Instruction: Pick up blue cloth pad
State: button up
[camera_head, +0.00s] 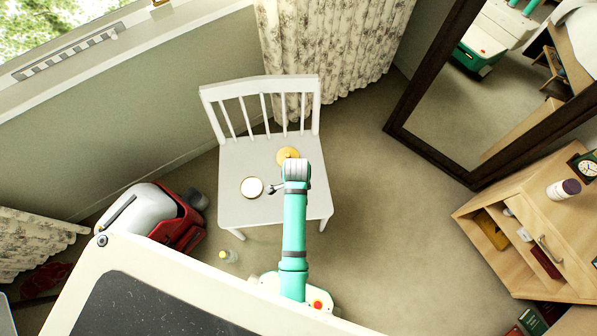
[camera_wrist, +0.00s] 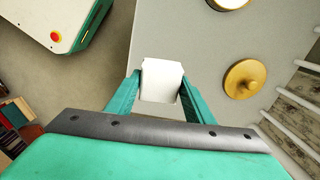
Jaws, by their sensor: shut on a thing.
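My gripper (camera_wrist: 157,97) shows in the wrist view with its two teal fingers on either side of a pale, white block-like thing (camera_wrist: 161,78). The gripper is shut on this thing and holds it over the edge of a white chair seat (camera_wrist: 200,50). I see no blue on its visible face, and I cannot tell whether it is cloth. In the head view my arm reaches over the white chair (camera_head: 245,210) and mostly hides the gripper. No blue cloth pad shows clearly in either view.
On the seat are a gold knobbed disc (camera_wrist: 245,78) and a round cream disc with a dark rim (camera_head: 251,187). A red and white bag (camera_head: 150,215) and a small bottle (camera_head: 228,256) are on the floor at left. A wooden cabinet (camera_head: 510,205) stands right. Floor between is clear.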

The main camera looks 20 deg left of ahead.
jog(key=s+d+r, duration=0.1)
jog(key=s+r, duration=0.5)
jog(key=s, duration=0.4)
jog(key=shift+s+d+r, duration=0.15)
jog(key=shift+s, duration=0.15)
